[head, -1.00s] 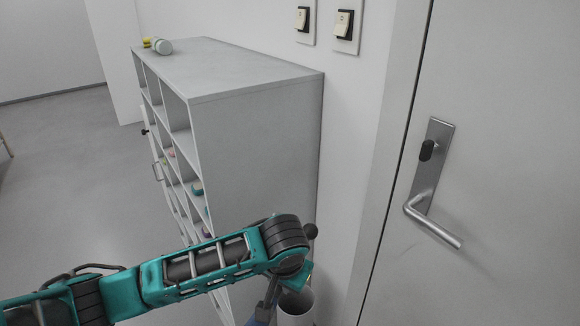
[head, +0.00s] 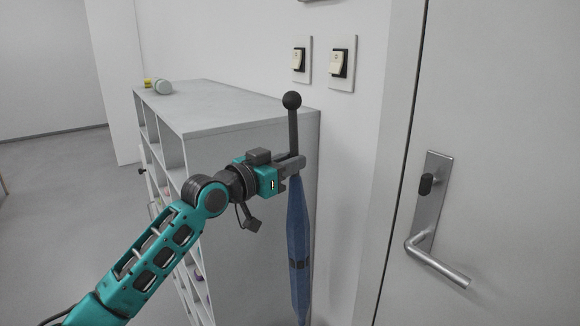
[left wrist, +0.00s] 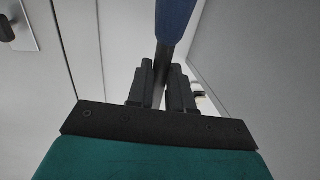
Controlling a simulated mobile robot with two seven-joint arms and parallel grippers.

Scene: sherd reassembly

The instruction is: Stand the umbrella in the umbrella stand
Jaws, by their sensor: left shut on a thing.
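The blue folded umbrella (head: 299,235) hangs upright, with a dark shaft and a round black knob at its top. My left gripper (head: 296,163) is shut on the shaft, between the knob and the blue cloth. In the left wrist view the blue cloth (left wrist: 174,18) and dark shaft run down between the two fingers of my left gripper (left wrist: 161,85). The umbrella's lower tip is cut off by the bottom edge of the head view. No umbrella stand shows in the views now. My right gripper is not in view.
A grey cubby shelf (head: 220,104) stands close behind and left of the umbrella, with small items on top. A door (head: 500,120) with a metal handle (head: 436,262) is on the right. Two light switches (head: 340,64) are on the wall. Open floor (head: 60,190) lies at left.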

